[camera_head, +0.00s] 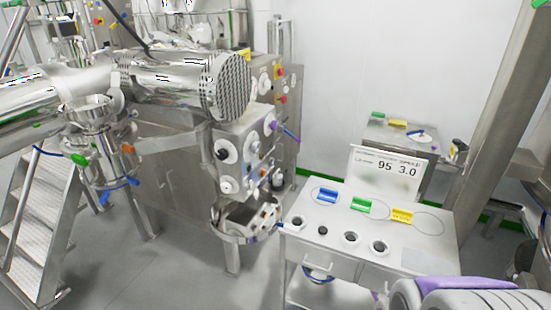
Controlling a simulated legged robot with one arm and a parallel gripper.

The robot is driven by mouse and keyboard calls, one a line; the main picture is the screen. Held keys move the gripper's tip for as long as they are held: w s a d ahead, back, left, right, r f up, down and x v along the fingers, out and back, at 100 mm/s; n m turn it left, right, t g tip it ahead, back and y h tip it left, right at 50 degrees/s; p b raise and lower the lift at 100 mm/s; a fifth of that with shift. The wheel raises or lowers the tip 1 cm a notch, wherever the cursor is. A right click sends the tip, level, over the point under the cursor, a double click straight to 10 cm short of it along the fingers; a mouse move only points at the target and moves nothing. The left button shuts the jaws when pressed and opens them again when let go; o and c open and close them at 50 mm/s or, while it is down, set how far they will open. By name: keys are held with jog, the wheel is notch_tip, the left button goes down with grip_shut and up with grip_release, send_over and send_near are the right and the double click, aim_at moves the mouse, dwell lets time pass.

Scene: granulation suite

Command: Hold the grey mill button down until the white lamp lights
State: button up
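A steel machine with a control panel (243,152) stands left of centre. The panel carries several round pale discs, dark knobs and small coloured buttons. They are too small to tell which is the grey mill button or the white lamp, and I cannot tell whether any lamp is lit. No gripper fingers show. A pale rounded shape with a purple top at the bottom right may be part of my own body.
A white table (430,262) holds blue (327,196), green (361,205) and yellow (401,215) blocks, several round dark-centred pieces and a display (386,172) reading about "95 3.0". Steel stairs (38,225) stand at left. Grey floor (180,265) lies open in front of the machine.

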jog(key=shift+c, duration=0.5)
grip_shut()
dwell(1.3)
